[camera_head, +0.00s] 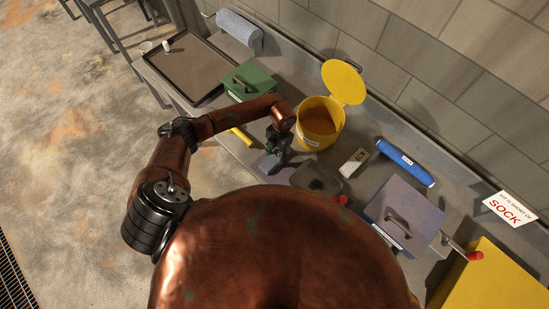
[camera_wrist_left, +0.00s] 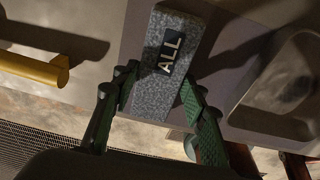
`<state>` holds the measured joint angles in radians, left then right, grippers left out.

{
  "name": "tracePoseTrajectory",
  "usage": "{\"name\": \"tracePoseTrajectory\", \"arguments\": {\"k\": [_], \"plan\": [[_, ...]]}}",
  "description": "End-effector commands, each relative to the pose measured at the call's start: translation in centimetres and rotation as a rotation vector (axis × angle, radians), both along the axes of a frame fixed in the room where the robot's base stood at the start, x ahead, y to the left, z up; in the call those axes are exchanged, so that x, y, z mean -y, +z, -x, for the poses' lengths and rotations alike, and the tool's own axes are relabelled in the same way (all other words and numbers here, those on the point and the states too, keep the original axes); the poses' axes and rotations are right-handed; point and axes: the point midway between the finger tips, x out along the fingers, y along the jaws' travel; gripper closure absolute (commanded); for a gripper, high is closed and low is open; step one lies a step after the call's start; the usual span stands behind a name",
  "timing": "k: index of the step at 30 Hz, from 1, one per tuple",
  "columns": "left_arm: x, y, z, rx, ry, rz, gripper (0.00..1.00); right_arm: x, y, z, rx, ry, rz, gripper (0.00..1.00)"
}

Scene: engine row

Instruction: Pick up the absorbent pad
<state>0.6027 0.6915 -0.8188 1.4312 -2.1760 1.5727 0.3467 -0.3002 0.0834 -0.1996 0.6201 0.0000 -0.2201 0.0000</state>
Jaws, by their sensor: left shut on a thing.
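The absorbent pad is a grey speckled slab (camera_wrist_left: 168,65) marked "ALL" in the left wrist view. In the head view it shows as a small grey patch (camera_head: 268,165) near the bench's front edge, partly hidden by my gripper. My left gripper (camera_head: 277,152) reaches down over it from above. In the left wrist view, the green-padded fingers (camera_wrist_left: 157,98) are on either side of the pad's near end, shut on it. Whether the pad is clear of the surface cannot be told. My right gripper is not in view.
An open yellow pail (camera_head: 319,124) stands behind the gripper. A shallow grey dish (camera_head: 316,180) lies just right; a yellow-handled tool (camera_head: 241,135) lies left. A green box (camera_head: 249,82), blue sock (camera_head: 405,162) and grey lidded box (camera_head: 402,213) are also on the bench.

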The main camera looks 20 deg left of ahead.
Motion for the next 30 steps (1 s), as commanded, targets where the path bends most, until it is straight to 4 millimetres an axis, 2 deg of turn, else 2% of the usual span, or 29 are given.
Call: {"name": "tracePoseTrajectory", "arguments": {"k": [4, 12, 17, 21, 30], "plan": [[0.0, 0.0, 0.0, 0.0, 0.0, 0.0, 0.8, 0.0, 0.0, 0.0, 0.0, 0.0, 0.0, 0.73], [0.0, 0.1, 0.0, 0.001, 0.0, 0.0, 0.81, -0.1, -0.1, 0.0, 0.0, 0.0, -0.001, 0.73], [-0.1, 0.9, -0.1, 0.002, -0.001, -0.001, 0.81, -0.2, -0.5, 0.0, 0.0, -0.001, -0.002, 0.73], [-0.1, 3.1, -0.2, 0.005, -0.003, -0.001, 0.81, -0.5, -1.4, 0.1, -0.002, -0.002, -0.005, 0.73], [2.9, 9.4, 5.3, 0.002, -0.007, 0.001, 0.81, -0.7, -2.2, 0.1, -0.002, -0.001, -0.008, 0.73]]}}
